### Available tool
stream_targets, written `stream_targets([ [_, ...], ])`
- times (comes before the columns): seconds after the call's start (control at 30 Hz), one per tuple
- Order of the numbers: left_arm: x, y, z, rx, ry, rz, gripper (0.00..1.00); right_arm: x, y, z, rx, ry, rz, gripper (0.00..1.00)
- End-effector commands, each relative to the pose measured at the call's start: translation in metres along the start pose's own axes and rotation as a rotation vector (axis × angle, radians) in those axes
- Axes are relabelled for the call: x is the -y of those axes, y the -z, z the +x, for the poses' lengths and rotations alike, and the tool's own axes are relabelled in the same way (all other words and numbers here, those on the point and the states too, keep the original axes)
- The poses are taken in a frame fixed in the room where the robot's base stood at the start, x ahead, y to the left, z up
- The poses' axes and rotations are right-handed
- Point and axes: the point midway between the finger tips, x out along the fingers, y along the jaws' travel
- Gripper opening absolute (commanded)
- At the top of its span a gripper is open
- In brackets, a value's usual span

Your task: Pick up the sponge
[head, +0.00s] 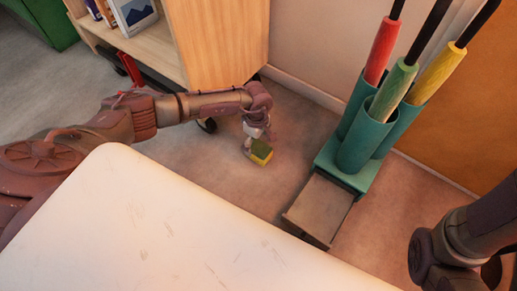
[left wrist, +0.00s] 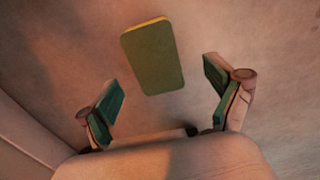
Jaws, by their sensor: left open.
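The sponge (head: 261,152), with a green top and yellow body, lies on the floor near the wooden shelf unit. My left gripper (head: 254,132) is just above and beside it in the head view. In the left wrist view the sponge (left wrist: 152,58) shows its green face, with a thin yellow edge at the top. The open fingers of my left gripper (left wrist: 162,88) stand apart on either side below it, and nothing is between them. The sponge appears ahead of the fingertips, not visibly touched. My right arm shows at the right edge of the head view; its gripper is out of view.
A teal holder (head: 357,150) with several handled tools in red, green and yellow stands right of the sponge, with a flat grey-brown plate (head: 318,208) in front. The wooden shelf unit (head: 215,40) on casters stands behind my left arm. Bare floor surrounds the sponge.

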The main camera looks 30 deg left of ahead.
Motion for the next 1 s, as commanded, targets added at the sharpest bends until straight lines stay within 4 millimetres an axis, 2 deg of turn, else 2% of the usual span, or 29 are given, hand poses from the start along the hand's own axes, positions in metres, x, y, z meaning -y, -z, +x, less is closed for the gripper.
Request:
stream_targets([
  [0.23, -0.001, 0.0, 0.015, 0.0, -0.001, 0.0, 0.92, 0.003, 0.005, -0.01, -0.005, 0.002, -0.001, 1.0],
  [0.53, -0.005, -0.002, 0.056, 0.001, 0.001, 0.0, 0.92, 0.011, 0.019, -0.048, -0.005, 0.002, -0.001, 1.0],
  [0.83, -0.005, -0.002, 0.057, 0.001, 0.0, -0.001, 0.92, 0.011, 0.018, -0.048, -0.004, 0.002, 0.0, 1.0],
  [1.0, -0.005, -0.002, 0.057, 0.001, 0.0, -0.001, 0.63, 0.01, 0.018, -0.048, -0.004, 0.002, 0.0, 1.0],
])
